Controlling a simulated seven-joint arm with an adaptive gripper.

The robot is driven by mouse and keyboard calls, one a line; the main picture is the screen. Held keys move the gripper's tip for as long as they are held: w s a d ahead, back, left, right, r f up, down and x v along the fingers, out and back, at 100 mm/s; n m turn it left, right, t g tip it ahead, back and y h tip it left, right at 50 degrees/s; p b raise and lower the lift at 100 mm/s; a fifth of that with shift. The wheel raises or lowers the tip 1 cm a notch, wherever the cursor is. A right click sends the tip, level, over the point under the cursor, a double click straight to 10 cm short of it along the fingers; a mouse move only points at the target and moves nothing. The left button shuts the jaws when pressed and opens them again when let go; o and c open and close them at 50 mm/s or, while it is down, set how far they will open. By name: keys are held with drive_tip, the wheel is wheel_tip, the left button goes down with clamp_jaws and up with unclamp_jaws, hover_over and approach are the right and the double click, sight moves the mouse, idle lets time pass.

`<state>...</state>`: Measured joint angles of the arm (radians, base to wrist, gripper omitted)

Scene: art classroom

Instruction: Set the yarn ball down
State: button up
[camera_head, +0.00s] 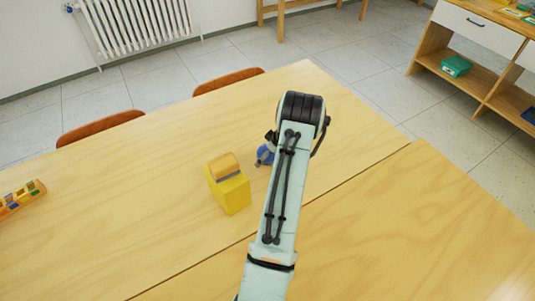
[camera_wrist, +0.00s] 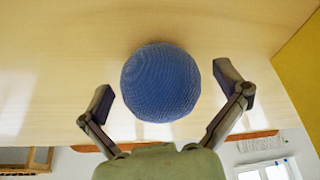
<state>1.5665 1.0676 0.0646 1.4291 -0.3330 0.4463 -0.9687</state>
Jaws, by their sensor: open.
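The yarn ball is a blue, textured sphere. In the wrist view the yarn ball (camera_wrist: 160,83) is between the two fingers of my gripper (camera_wrist: 165,90), with a visible gap on each side. My gripper is open. The yarn ball appears to rest on the wooden table (camera_wrist: 60,50). In the head view only part of the blue yarn ball (camera_head: 264,155) shows, just left of my arm. My arm hides the rest of it and most of the gripper there.
A yellow box-like object (camera_head: 230,192) stands close to the left of the ball. A row of coloured blocks (camera_head: 20,198) lies at the table's left edge. Two chairs (camera_head: 228,82) stand behind the table. The table's right side is clear.

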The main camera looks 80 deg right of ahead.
drive_tip(key=v, duration=1.2)
drive_tip(key=shift+r, duration=0.15)
